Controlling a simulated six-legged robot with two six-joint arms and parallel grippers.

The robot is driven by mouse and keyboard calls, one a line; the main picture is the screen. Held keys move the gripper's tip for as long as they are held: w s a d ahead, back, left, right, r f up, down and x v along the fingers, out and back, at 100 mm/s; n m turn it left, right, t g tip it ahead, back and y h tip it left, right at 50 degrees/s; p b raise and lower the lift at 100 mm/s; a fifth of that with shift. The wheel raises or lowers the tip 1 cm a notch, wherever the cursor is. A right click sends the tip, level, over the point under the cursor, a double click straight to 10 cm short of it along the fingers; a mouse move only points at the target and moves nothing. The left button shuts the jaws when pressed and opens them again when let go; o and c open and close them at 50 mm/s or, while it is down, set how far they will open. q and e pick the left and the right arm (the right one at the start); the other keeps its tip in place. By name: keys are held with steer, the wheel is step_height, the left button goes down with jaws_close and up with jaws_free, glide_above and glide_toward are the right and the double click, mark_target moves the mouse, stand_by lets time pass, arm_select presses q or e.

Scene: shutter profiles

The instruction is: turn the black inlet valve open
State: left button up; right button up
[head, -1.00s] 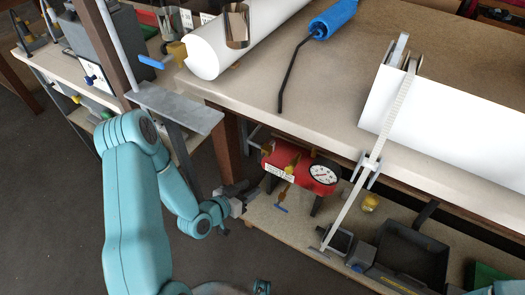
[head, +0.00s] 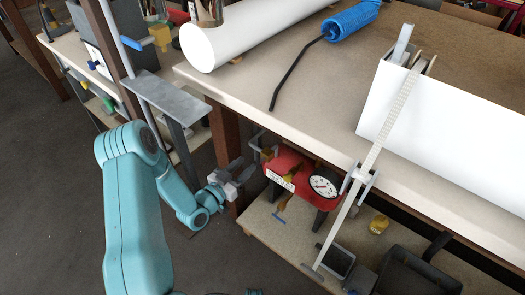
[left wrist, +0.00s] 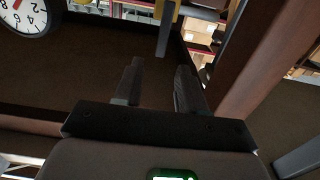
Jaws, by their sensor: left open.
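A red unit (head: 290,168) with a white label and a round white gauge (head: 324,184) stands on dark legs on the shelf under the workbench. Brass fittings (head: 267,154) show at its left end and top, and a small blue-handled part (head: 281,212) hangs below it. I cannot make out a black inlet valve for certain. My left gripper (head: 243,167) is open and empty, just left of the unit's left end. In the left wrist view, the open fingers (left wrist: 158,82) have nothing between them. The gauge (left wrist: 27,14) shows there at top left. My right gripper is out of view.
A brown bench leg (head: 226,150) stands close behind and left of my left gripper. A pale strap (head: 358,190) hangs right of the gauge. A dark bin (head: 415,275) and a yellow part (head: 379,224) are on the shelf. A grey plate (head: 170,96) is above my forearm.

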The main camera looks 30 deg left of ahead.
mark_target(257, 154)
arm_select(q)
steer(key=w, duration=0.9)
steer(key=shift+d+b, duration=0.4)
steer(key=shift+c, duration=0.3)
jaws_close()
